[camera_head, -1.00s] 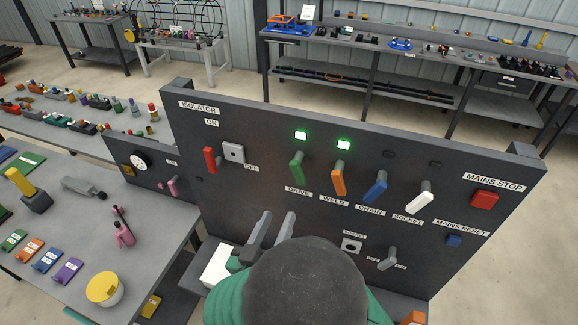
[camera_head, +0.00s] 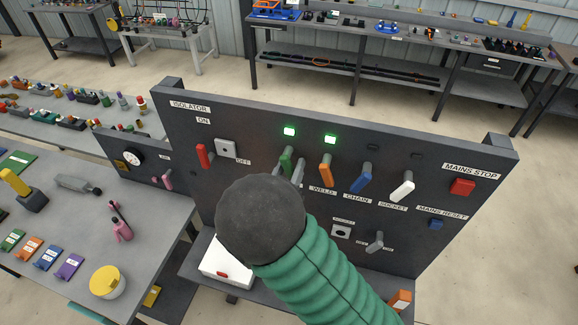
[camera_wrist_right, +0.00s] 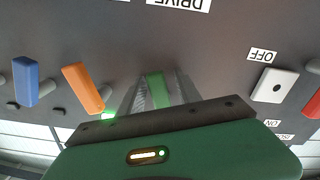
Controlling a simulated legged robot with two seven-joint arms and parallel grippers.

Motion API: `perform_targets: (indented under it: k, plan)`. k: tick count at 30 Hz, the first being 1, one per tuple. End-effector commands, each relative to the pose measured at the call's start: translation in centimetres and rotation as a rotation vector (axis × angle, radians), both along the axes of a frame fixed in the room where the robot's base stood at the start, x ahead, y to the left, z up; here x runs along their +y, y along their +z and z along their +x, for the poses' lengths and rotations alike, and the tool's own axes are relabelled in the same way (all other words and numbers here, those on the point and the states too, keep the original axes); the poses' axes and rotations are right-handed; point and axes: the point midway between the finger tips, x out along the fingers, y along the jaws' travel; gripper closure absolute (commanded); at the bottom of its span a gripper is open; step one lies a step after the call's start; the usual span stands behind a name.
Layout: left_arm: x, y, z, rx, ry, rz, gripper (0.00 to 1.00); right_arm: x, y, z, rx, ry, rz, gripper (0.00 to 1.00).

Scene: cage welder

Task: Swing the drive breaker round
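The drive breaker is a green lever (camera_head: 286,158) on the dark upright panel, under a lit green lamp. In the right wrist view the green lever (camera_wrist_right: 158,90) stands between the two fingers of my right gripper (camera_wrist_right: 160,92), filling most of the gap. Whether both fingers press on it I cannot tell. In the head view my right gripper (camera_head: 291,170) is at this lever, partly hidden by my arm, which also covers the head view's DRIVE label. The DRIVE label (camera_wrist_right: 178,4) shows upside down in the wrist view. My left gripper is not in view.
The orange weld lever (camera_head: 325,174), blue chain lever (camera_head: 362,182) and white socket lever (camera_head: 402,190) stand to the right. The red isolator handle (camera_head: 202,156) is to the left. A red mains stop button (camera_head: 462,187) is at far right. A white box (camera_head: 215,262) sits below.

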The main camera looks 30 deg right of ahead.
Motion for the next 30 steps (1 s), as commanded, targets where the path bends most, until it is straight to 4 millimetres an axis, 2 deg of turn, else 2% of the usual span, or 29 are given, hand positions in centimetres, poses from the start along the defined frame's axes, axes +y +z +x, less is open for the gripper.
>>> perform_targets:
  k: [1, 9, 20, 30]
  plan:
    - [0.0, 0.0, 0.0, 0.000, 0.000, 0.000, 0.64, 0.0, 0.0, 0.0, 0.000, 0.001, 0.000, 0.67]
    - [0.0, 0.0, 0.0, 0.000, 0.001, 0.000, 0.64, 0.0, -0.1, 0.3, 0.002, -0.001, -0.001, 1.00]
    - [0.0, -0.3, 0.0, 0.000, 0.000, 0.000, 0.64, 0.1, -0.2, 0.4, -0.013, 0.002, 0.011, 1.00]
    - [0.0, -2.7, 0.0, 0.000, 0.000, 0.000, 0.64, 0.4, -0.6, 0.9, -0.147, 0.001, 0.122, 1.00]
